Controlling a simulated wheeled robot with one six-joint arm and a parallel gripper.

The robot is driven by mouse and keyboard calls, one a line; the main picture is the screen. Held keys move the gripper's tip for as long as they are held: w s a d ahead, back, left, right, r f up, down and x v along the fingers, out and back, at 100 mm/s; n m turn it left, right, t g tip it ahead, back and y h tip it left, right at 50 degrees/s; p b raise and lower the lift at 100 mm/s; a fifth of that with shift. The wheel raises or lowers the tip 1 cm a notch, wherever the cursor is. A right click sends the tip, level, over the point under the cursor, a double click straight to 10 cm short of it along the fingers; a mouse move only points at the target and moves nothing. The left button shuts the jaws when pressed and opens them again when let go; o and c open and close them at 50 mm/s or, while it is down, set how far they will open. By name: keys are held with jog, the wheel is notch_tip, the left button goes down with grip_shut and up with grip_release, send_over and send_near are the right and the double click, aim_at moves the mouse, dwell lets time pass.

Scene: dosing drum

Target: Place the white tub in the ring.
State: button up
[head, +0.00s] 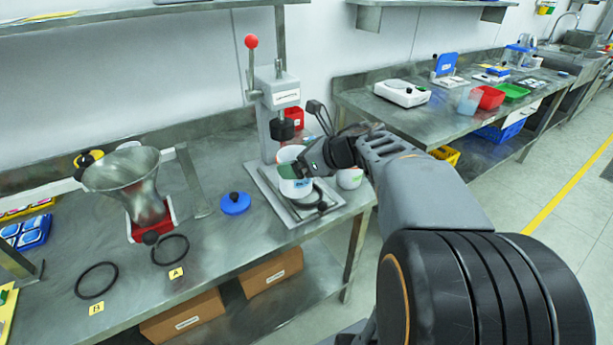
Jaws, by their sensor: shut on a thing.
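The white tub (295,187) has a blue mark on its side and looks upright at the base of the bench press. My gripper (302,167) is shut on its upper right side. I cannot tell whether the tub touches the press base or hangs just above it. One black ring (170,250) lies flat and empty on the steel bench, behind a yellow tag marked A. Another black ring (97,281) lies flat and empty farther left, with its own yellow tag. Both are well left of the tub.
The grey press (273,110) has a red-knobbed lever and stands close behind the tub. A metal funnel (125,172) on a red base, a blue lid (235,203) and a blue tray (27,232) are on the bench. A whitish round object (350,178) sits right of the tub.

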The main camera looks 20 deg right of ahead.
jog(key=w+d+f, duration=0.2)
jog(key=f, duration=0.1)
jog(key=w+d+f, duration=0.1)
jog(key=w+f, duration=0.1)
jog(key=f, duration=0.2)
jog(key=w+d+f, duration=0.2)
jog(key=f, duration=0.2)
jog(key=shift+w+d+b, duration=0.3)
jog(key=shift+w+b, duration=0.05)
jog(key=shift+w, duration=0.05)
jog(key=o, duration=0.8)
jog(key=shift+c, duration=0.2)
jog(key=shift+d+r, duration=0.1)
